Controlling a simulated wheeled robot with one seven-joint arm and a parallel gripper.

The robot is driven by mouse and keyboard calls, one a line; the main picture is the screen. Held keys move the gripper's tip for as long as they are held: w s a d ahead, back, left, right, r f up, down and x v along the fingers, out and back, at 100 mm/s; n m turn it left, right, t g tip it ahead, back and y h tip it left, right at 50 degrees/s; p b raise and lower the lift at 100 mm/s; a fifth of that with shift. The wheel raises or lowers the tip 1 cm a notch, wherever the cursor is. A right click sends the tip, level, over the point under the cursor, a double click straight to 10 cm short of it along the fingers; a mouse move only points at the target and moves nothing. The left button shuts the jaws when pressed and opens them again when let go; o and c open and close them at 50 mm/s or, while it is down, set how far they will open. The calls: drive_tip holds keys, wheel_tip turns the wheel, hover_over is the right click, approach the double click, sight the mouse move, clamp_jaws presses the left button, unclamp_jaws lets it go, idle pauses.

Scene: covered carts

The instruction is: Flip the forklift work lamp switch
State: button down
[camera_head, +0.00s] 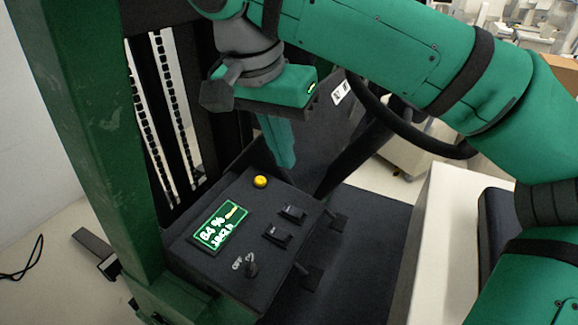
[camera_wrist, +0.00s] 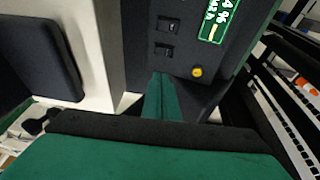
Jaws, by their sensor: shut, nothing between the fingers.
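The forklift's dark control panel (camera_head: 218,267) carries two black rocker switches, a far one (camera_head: 293,213) and a near one (camera_head: 277,236). Both also show in the wrist view, at the upper middle, as one switch (camera_wrist: 168,25) above another (camera_wrist: 164,50). I cannot tell which one is the work lamp switch; their labels are too small to read. My gripper (camera_head: 284,160) is shut and empty, its green fingers pointing down above and behind the panel. In the wrist view the gripper (camera_wrist: 161,80) has its fingertips just below the lower switch, apart from it as far as I can tell.
A green mast post (camera_head: 85,130) stands left. A dark seat pad (camera_wrist: 38,48) lies beyond.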

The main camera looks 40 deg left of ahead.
hover_over(299, 209)
drive_tip(key=s, duration=0.1)
drive_tip(key=f, duration=1.1)
drive_tip(key=shift+s, duration=0.2)
drive_tip(key=shift+f, duration=0.6)
